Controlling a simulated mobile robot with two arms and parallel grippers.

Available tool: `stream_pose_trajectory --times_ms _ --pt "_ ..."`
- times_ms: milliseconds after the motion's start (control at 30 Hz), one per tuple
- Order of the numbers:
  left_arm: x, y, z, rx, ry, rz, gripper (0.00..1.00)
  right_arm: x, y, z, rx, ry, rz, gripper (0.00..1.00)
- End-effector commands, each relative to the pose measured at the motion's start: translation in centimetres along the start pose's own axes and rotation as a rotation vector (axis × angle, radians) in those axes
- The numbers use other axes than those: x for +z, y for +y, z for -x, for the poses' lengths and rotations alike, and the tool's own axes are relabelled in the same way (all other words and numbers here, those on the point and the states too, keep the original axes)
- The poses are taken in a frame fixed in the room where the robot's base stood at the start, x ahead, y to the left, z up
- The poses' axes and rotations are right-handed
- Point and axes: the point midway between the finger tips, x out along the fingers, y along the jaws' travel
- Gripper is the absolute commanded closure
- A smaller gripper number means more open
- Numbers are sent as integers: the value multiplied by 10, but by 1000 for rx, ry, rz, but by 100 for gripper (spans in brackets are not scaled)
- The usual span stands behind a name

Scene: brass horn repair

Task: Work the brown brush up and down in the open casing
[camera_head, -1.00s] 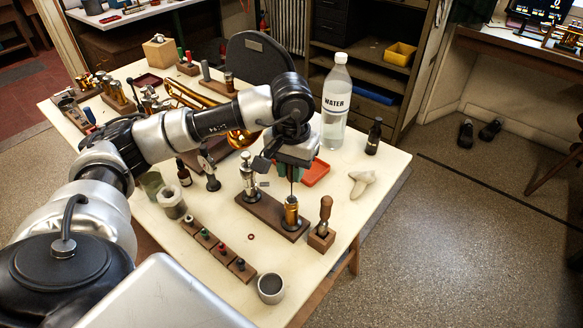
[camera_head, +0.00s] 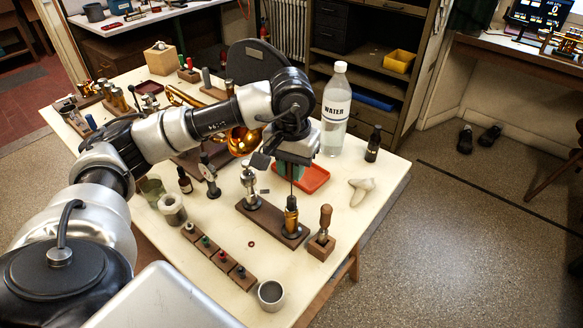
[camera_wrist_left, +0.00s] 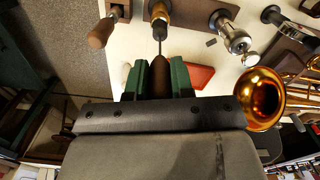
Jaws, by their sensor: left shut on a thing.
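My left gripper (camera_head: 291,172) is shut on the brown brush, with its green finger pads on either side of the handle. The brush's brown handle (camera_wrist_left: 159,80) shows between the pads in the left wrist view. Its thin rod (camera_head: 291,188) points straight down over the open brass casing (camera_head: 291,222). A dark part of the brush, apparently bristles, shows at the casing's mouth; its lower end is hidden. The casing stands upright on a dark wooden base (camera_head: 266,218), beside a silver casing (camera_head: 249,188). My right gripper is not in view.
A wooden-handled tool (camera_head: 325,218) stands in a block just right of the casing. A red tray (camera_head: 315,178), a water bottle (camera_head: 336,115) and a pale cloth-like piece (camera_head: 361,188) are nearby. A metal cup (camera_head: 270,294) and small colour-topped blocks (camera_head: 222,259) stand in front.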

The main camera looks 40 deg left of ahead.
Motion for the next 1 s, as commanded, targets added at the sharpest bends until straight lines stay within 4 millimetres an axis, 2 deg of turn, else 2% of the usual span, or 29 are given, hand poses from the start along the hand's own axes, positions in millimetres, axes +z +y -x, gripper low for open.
stream_pose_trajectory --times_ms 233,800,1000 --pt "0 0 4 0 1 0 100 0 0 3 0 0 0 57" --pt "0 0 44 0 1 -1 100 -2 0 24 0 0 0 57" --pt "0 0 49 1 0 -1 100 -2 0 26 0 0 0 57"
